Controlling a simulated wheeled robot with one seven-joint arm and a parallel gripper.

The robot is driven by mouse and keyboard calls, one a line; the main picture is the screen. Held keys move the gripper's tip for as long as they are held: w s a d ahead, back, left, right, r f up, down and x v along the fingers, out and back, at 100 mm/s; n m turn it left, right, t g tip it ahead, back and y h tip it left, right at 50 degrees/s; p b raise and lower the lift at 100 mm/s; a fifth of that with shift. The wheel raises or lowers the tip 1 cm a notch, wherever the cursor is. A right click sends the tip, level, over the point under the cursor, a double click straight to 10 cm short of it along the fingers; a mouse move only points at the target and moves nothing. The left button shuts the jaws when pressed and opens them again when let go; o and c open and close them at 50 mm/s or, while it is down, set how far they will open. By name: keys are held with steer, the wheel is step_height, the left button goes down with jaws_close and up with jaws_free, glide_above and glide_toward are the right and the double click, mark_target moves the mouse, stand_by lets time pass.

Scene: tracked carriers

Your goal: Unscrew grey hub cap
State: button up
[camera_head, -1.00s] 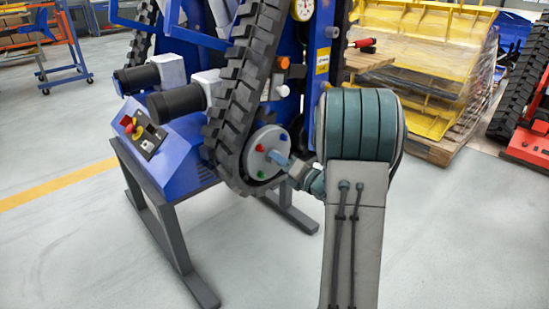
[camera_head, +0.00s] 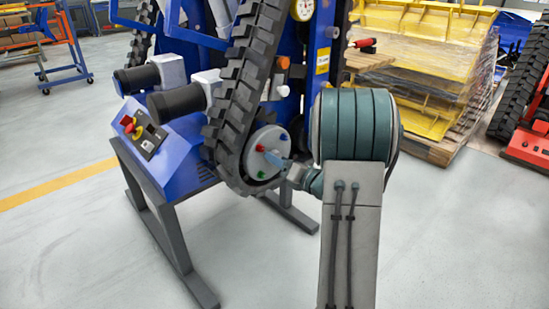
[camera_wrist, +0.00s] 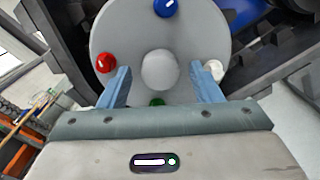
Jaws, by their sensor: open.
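The grey hub cap (camera_wrist: 160,70) is a round knob at the centre of a light grey hub disc (camera_wrist: 125,38). Red, blue, white and green knobs stand around it on the disc. My gripper (camera_wrist: 160,66) is open, with one blue finger on each side of the cap in the wrist view. Gaps show between the fingers and the cap; I cannot tell how deep the fingers reach. In the head view, my gripper (camera_head: 276,160) is at the hub disc (camera_head: 259,158), low inside the black track loop, and the cap cannot be made out there.
The black rubber track (camera_head: 232,118) wraps around the hub, close to my gripper. The blue carrier machine (camera_head: 185,143) stands on a dark grey frame (camera_head: 160,222). Yellow parts on a pallet (camera_head: 425,75) stand behind on the right. The floor in front is clear.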

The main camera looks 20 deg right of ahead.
steer(key=m+p, duration=1.2)
steer(key=m, duration=1.6)
steer(key=shift+m, duration=0.4)
steer(key=shift+s, duration=0.1)
